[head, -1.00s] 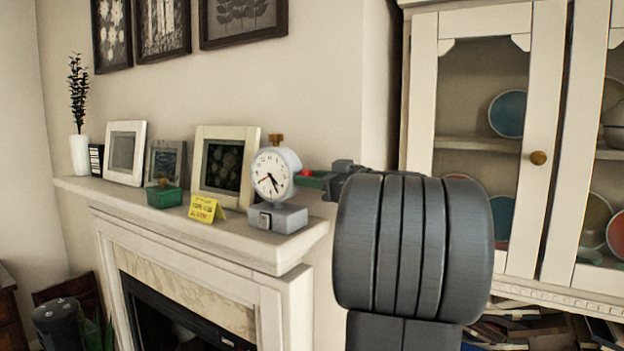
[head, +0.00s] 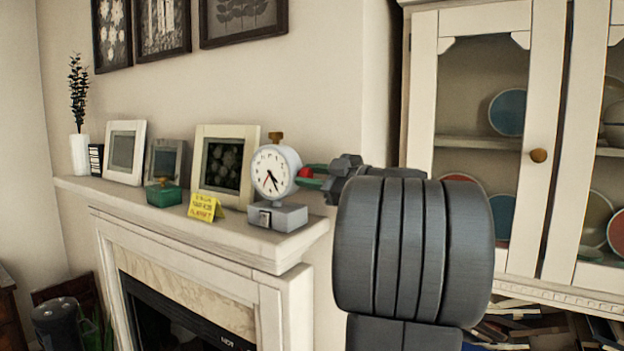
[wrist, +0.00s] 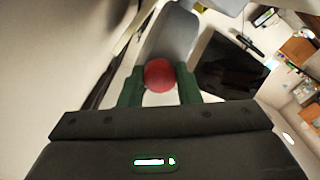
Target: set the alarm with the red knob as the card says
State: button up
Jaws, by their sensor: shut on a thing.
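A white-faced alarm clock (head: 272,170) stands on a grey base on the mantel in the head view. Its dark hands point to the lower right, and a thin reddish hand points almost straight down. The red knob (head: 306,172) is on the clock's right side; it also shows in the wrist view (wrist: 159,75). My gripper (head: 311,175) is shut on the knob, with one green finger on each side of it; both fingers show in the wrist view (wrist: 159,86). A yellow card (head: 205,207) stands left of the clock. Its writing is too small to read.
The mantel (head: 240,233) also holds a green box (head: 163,196), a cream picture frame (head: 240,148), more frames and a white vase (head: 80,155). A glass-fronted cabinet (head: 547,100) stands at the right, behind my arm.

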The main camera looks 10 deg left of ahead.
jog(key=shift+n, duration=0.5)
jog(key=o, duration=1)
jog(key=b+v, duration=0.2)
jog(key=v, duration=1.1)
jog(key=shift+s+d+b, duration=0.1)
jog(key=shift+d+b, duration=0.3)
jog(key=shift+a, duration=0.1)
jog(key=p+x, duration=0.2)
jog(key=x, duration=1.1)
jog(key=shift+a+p, duration=0.35)
